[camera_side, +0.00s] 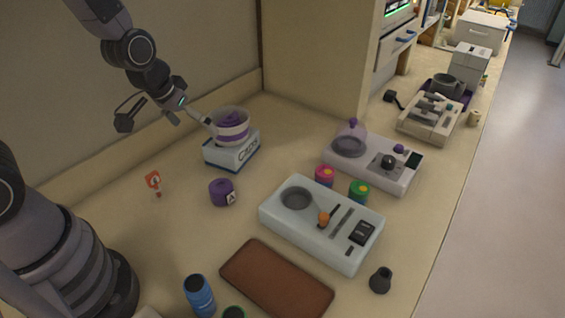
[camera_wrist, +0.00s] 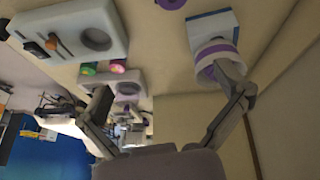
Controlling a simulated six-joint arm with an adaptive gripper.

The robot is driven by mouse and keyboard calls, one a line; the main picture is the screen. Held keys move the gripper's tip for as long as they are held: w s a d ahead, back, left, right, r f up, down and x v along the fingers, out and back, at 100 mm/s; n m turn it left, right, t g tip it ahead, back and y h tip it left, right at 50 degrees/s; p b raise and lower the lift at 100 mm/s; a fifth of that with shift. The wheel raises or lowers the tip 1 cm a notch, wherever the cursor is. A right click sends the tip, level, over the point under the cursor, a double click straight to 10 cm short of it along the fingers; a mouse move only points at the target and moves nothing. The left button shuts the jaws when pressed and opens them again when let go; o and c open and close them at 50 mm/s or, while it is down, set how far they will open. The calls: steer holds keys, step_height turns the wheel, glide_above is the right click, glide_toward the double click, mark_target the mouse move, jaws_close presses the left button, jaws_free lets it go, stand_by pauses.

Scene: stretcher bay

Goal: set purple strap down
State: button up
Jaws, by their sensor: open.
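A purple rolled piece (camera_side: 232,118), which may be the strap, shows inside a clear tub with a purple and white band (camera_side: 232,134). The tub stands on a white and blue box (camera_side: 232,152); it also shows in the wrist view (camera_wrist: 214,54). A second purple roll (camera_side: 222,192) with a small label lies on the table in front of the box. My gripper (camera_side: 166,120) is open with its fingers wide apart. One finger reaches to the tub's rim; I cannot tell if it touches.
A white panel (camera_side: 310,246) and another panel with a clear dome (camera_side: 350,145) stand to the right. Pink (camera_side: 325,176) and green (camera_side: 359,192) pots sit between them. A brown tray (camera_side: 262,284) lies in front. A small orange sign (camera_side: 153,181) stands at left. Table around the second roll is clear.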

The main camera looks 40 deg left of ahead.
steer(key=s+a+r+m, duration=0.1)
steer(key=s+a+r, duration=0.2)
steer(key=s+r, duration=1.3)
steer(key=shift+s+r+m+t, duration=0.3)
steer(key=shift+s+r+t, duration=0.1)
steer(key=shift+r, duration=0.55)
